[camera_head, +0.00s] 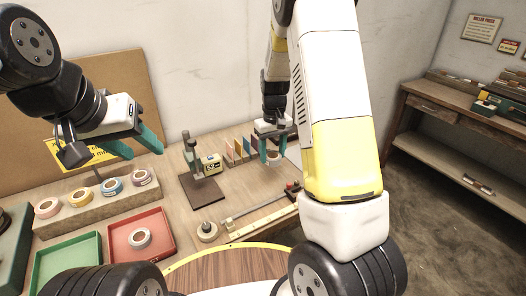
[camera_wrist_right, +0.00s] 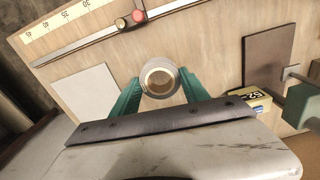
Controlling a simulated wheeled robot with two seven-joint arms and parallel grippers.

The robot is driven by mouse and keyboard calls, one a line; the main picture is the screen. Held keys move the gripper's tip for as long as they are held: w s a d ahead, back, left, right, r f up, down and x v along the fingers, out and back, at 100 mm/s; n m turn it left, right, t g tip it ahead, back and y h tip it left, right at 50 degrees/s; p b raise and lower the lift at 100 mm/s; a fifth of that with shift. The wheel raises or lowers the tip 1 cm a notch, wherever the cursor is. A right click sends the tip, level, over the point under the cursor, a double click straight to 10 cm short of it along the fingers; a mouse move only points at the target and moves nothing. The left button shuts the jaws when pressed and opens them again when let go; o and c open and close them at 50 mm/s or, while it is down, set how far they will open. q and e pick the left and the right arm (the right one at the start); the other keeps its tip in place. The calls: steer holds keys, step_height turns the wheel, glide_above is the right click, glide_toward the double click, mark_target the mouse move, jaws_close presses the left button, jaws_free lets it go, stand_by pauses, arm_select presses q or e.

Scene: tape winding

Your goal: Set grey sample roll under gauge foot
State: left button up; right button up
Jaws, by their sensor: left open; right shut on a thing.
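The grey sample roll (camera_wrist_right: 159,65) sits between the teal fingers of my right gripper (camera_wrist_right: 158,90), its ring facing the right wrist camera. In the head view my right gripper (camera_head: 273,152) holds the roll (camera_head: 274,158) over the right part of the bench; I cannot tell its exact height. The gauge (camera_head: 188,150) stands left of it on a dark base plate (camera_head: 207,190), with a yellow-edged readout (camera_head: 211,164) on its side. In the wrist view the dark plate (camera_wrist_right: 268,55) is to the right, apart from the roll. My left gripper (camera_head: 146,150) is open and empty, left of the gauge.
A ruler rail with a red-knobbed slider (camera_head: 293,187) runs along the bench's front right. A white square (camera_wrist_right: 85,95) lies on the bench. A rack (camera_head: 95,203) holds several rolls. A red tray (camera_head: 165,222) holds a roll; a green tray (camera_head: 60,262) is beside it.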

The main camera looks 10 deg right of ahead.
steer(key=s+f+m, duration=0.1)
steer(key=s+f, duration=0.1)
steer(key=s+a+f+m, duration=0.1)
steer(key=s+f+m, duration=0.1)
steer(key=s, duration=0.1)
steer(key=shift+s+f, duration=0.1)
steer(key=shift+f, duration=0.15)
stand_by(0.6)
